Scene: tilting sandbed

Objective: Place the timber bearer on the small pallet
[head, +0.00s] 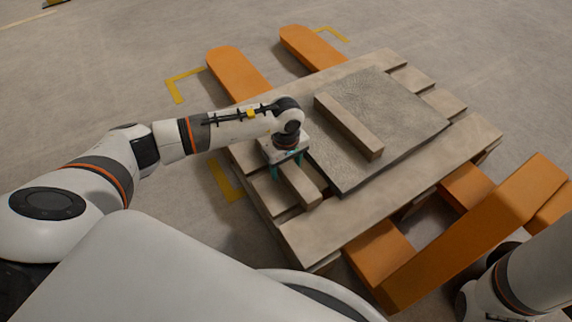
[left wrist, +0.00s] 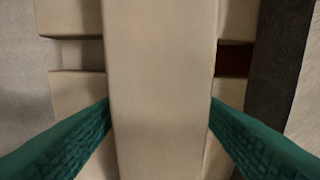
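A pale timber bearer (head: 304,190) lies lengthwise under my left gripper (head: 288,164), over the left part of the slatted wooden pallet (head: 345,225). The gripper points down, its teal fingers on both long sides of the bearer. In the left wrist view the bearer (left wrist: 162,90) fills the middle, and the fingertips of the left gripper (left wrist: 160,112) meet its edges with no visible gap. I cannot tell whether the bearer touches the slats. A second bearer (head: 348,127) lies on a grey slab (head: 415,120) on the pallet. My right gripper is out of view.
Orange forks (head: 238,73) stick out behind the pallet, and an orange frame (head: 480,235) stands at its front right. Yellow corner marks (head: 178,88) are on the concrete floor.

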